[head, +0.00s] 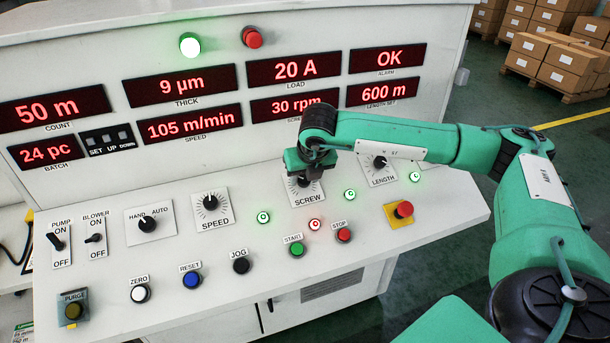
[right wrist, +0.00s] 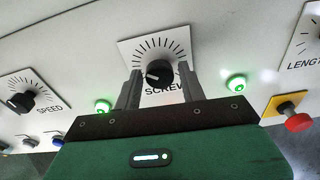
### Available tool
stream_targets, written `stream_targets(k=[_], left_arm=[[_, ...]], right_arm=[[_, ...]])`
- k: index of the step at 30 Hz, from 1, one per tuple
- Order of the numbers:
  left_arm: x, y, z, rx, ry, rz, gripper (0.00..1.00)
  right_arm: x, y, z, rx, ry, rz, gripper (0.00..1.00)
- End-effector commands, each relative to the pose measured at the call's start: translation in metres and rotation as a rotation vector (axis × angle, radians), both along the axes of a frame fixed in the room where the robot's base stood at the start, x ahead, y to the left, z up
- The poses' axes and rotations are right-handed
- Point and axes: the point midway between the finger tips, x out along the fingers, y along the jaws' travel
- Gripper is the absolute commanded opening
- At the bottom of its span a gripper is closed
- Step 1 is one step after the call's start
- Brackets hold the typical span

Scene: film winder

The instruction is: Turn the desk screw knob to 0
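The screw knob (right wrist: 158,73) is a black round knob on a white dial plate labelled SCREW on the sloped desk. In the head view the knob (head: 303,182) is partly covered by my right gripper (head: 302,168). In the right wrist view its white pointer mark is towards the lower left of the dial. My right gripper (right wrist: 159,80) is open, with one finger on each side of the knob and a visible gap to it. Whether the fingertips reach down to the knob's height is unclear. The screw display (head: 290,106) reads 30 rpm, partly hidden by my arm. My left gripper is not in view.
The speed knob (head: 210,202) lies left of the screw dial and the length knob (head: 380,162) right. Green lit lamps (head: 350,194) and a red emergency button (head: 404,209) on a yellow base are close by. Start (head: 297,249) and stop (head: 344,235) buttons sit in front.

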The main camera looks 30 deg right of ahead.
Motion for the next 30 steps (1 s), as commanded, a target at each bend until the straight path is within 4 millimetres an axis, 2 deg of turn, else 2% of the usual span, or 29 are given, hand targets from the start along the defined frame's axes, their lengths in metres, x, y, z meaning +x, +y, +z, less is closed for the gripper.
stream_targets(k=[1,4,5,11,17,30], left_arm=[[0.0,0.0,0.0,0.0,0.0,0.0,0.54],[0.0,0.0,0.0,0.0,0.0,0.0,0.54],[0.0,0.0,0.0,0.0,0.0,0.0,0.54],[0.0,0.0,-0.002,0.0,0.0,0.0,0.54],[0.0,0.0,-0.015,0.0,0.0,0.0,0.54],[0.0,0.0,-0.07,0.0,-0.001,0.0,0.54]], right_arm=[[0.0,0.0,0.0,0.0,0.0,0.0,0.31],[0.0,0.0,0.0,0.0,0.0,0.0,0.11],[0.0,0.0,0.0,0.0,0.0,0.0,0.07],[0.0,0.0,0.0,-0.004,0.001,0.007,0.07],[0.0,0.001,-0.003,-0.029,0.005,0.06,0.07],[0.001,0.002,-0.006,-0.183,0.041,0.378,0.08]])
